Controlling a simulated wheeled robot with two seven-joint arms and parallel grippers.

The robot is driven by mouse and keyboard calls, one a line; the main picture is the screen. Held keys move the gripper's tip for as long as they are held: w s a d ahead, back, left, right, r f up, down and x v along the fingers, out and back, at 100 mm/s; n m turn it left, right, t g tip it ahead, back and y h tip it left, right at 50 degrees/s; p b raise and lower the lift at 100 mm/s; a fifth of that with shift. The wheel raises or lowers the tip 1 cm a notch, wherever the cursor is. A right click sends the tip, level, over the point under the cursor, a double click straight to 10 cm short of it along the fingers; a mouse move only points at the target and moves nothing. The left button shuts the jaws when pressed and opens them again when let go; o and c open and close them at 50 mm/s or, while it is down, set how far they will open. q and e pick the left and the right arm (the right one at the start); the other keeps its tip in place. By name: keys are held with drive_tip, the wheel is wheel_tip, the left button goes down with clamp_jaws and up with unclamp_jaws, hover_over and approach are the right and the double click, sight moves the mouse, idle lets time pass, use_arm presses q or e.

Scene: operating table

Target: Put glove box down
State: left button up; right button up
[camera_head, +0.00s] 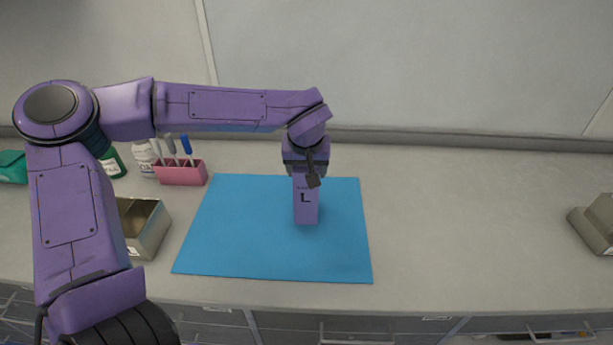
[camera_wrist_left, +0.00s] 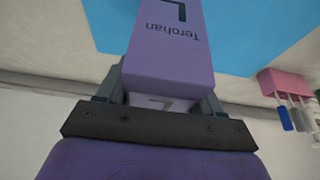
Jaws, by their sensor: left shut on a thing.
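The glove box is a narrow purple box (camera_head: 306,208) marked with a dark "L". It stands upright over the blue mat (camera_head: 230,245), right of the mat's middle. My left gripper (camera_head: 306,172) comes down from above and is shut on the box's upper end. In the left wrist view the box (camera_wrist_left: 170,60) shows the lettering "Terohan" and sits between the two fingers (camera_wrist_left: 160,98). I cannot tell whether its lower end touches the mat. My right gripper is not in view.
A pink holder (camera_head: 181,173) with several pens stands left of the mat, beside a white bottle (camera_head: 144,158) and a green bottle (camera_head: 112,163). A metal box (camera_head: 147,228) is at the mat's left edge. A grey container (camera_head: 596,228) is far right. The counter between is clear.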

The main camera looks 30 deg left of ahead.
use_arm(q)
wheel_tip(320, 180, down, 3)
drive_tip(key=shift+w+d+f, duration=0.1)
drive_tip(key=shift+f, duration=0.1)
drive_tip(key=o, duration=1.7)
drive_tip(key=shift+d, duration=0.1)
drive_tip(key=v, duration=1.2)
drive_tip(key=shift+r+b, duration=0.15)
drive_tip(key=shift+b, duration=0.2)
